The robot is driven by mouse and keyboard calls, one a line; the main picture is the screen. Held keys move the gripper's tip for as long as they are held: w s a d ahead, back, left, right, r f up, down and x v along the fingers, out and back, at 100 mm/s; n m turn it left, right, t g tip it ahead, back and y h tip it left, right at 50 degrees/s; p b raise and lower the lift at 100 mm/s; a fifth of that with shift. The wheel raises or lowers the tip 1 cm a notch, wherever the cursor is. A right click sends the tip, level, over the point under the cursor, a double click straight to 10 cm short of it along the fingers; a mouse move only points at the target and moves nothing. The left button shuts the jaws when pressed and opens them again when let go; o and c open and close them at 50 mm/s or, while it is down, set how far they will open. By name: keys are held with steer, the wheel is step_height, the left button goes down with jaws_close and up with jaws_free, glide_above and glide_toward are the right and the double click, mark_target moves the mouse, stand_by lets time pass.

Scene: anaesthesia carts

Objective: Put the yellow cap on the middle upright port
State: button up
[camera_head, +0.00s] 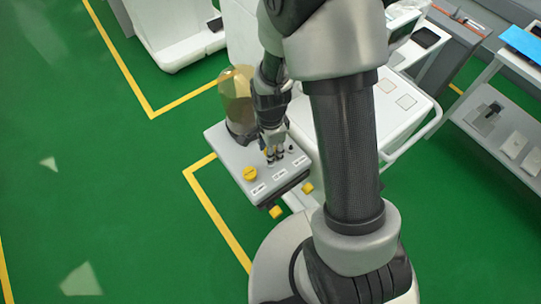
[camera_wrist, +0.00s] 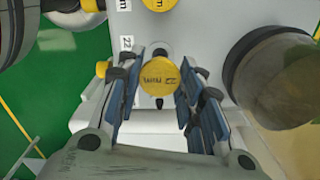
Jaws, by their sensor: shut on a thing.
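The yellow cap (camera_wrist: 159,77), its top marked "22 mm", sits between the fingers of my gripper (camera_wrist: 158,88) in the wrist view. My gripper is shut on it. In the head view my gripper (camera_head: 273,153) points down over the top of the grey port block (camera_head: 233,154). The middle upright port is mostly hidden under my fingers and the cap; I cannot tell whether the cap touches it. Another yellow cap (camera_head: 250,173) sits on the block's near-left port, and a yellow cap also shows at the top edge of the wrist view (camera_wrist: 160,4).
A clear amber canister (camera_head: 236,92) stands close behind my gripper. Yellow pieces (camera_head: 276,211) and (camera_head: 307,187) stick out from the block's front side. A white cart top (camera_head: 398,108) lies to the right. Open green floor (camera_head: 100,180) lies to the left.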

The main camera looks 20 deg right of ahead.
steer(key=shift+f+b, duration=0.5)
steer(key=shift+f, duration=1.35)
steer(key=shift+f, duration=0.15)
steer(key=o, duration=0.8)
step_height(320, 180, up, 13)
steer(key=p, duration=0.4)
steer(key=shift+f, duration=0.2)
steer(key=s+r+n+t, duration=0.1)
steer(key=s+r+n, duration=0.4)
steer(key=r, duration=0.2)
steer(key=s+r+n+t, duration=0.2)
steer(key=s+r+n, duration=0.3)
steer(key=r, duration=0.3)
steer(key=s+r+n+t, duration=0.1)
steer(key=s+r+n, duration=0.4)
steer(key=r+n, duration=0.2)
steer(key=shift+d+r+t, duration=0.1)
steer(key=shift+r+t, duration=0.2)
steer(key=shift+r, duration=0.2)
